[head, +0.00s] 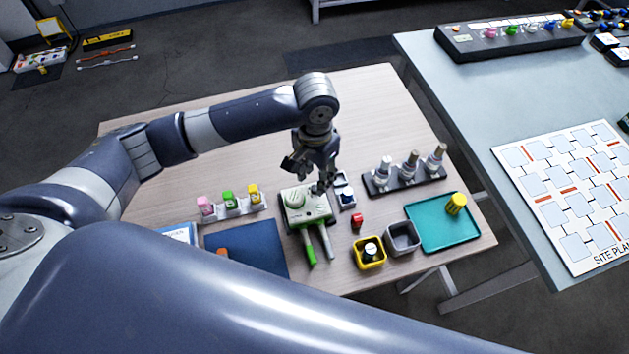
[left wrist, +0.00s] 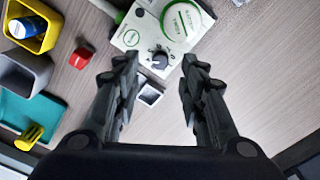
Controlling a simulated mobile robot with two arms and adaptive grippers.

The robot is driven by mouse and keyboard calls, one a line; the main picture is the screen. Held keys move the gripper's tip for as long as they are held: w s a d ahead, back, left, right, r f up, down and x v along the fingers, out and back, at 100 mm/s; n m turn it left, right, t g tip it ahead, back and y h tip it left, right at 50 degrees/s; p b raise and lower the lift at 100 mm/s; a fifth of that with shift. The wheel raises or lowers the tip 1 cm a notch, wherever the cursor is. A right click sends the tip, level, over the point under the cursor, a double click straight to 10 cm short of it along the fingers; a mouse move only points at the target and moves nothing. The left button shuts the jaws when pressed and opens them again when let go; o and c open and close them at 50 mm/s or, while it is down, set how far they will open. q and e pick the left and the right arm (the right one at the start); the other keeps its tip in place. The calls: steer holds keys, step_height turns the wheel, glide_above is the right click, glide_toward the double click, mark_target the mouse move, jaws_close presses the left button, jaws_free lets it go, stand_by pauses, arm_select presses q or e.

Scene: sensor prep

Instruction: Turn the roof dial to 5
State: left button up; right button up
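A white device (head: 305,207) with green trim stands near the middle of the wooden table. In the left wrist view, its top (left wrist: 142,35) carries a small dark dial (left wrist: 160,58) with tick marks around it and a larger white round part (left wrist: 183,18) with a green ring. I cannot read the dial's numbers or setting. My left gripper (head: 308,176) hangs over the far side of the device. In the left wrist view, its fingers (left wrist: 160,62) are spread wide, one on each side of the dial in the picture, with nothing between them. My right gripper is out of view.
A red block (head: 357,220), a yellow bin (head: 369,253), a grey bin (head: 402,238) and a teal tray (head: 430,238) lie to the right. A dark rack (head: 405,182) holds upright parts. Left are a blue mat (head: 245,250) and a rack (head: 232,212) of coloured pieces.

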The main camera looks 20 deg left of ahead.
mark_target(315, 188)
arm_select(q)
step_height(315, 188, down, 3)
steer(key=shift+a+r, duration=0.1)
steer(key=shift+r, duration=0.05)
steer(key=shift+f, duration=0.7)
jaws_close()
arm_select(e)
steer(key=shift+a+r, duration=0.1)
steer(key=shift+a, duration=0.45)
